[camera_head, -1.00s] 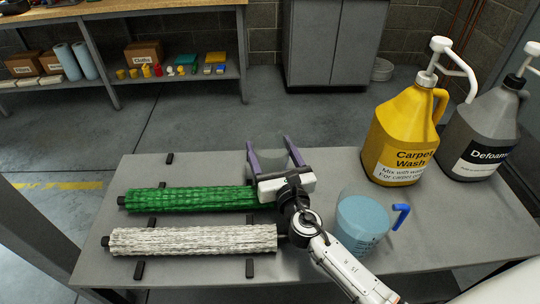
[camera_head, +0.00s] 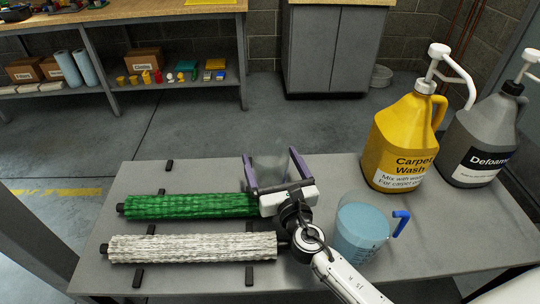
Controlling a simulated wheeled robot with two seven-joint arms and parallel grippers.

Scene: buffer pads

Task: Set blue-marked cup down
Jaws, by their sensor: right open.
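My right gripper (camera_head: 269,156) is open, with one purple finger on each side of the cup. My left gripper is not in view.
A green textured roller (camera_head: 190,206) and a white one (camera_head: 190,247) lie left of my arm. A jug of blue liquid (camera_head: 360,234) stands close right of it. A yellow bottle (camera_head: 397,145) and a grey bottle (camera_head: 480,145) stand at the right.

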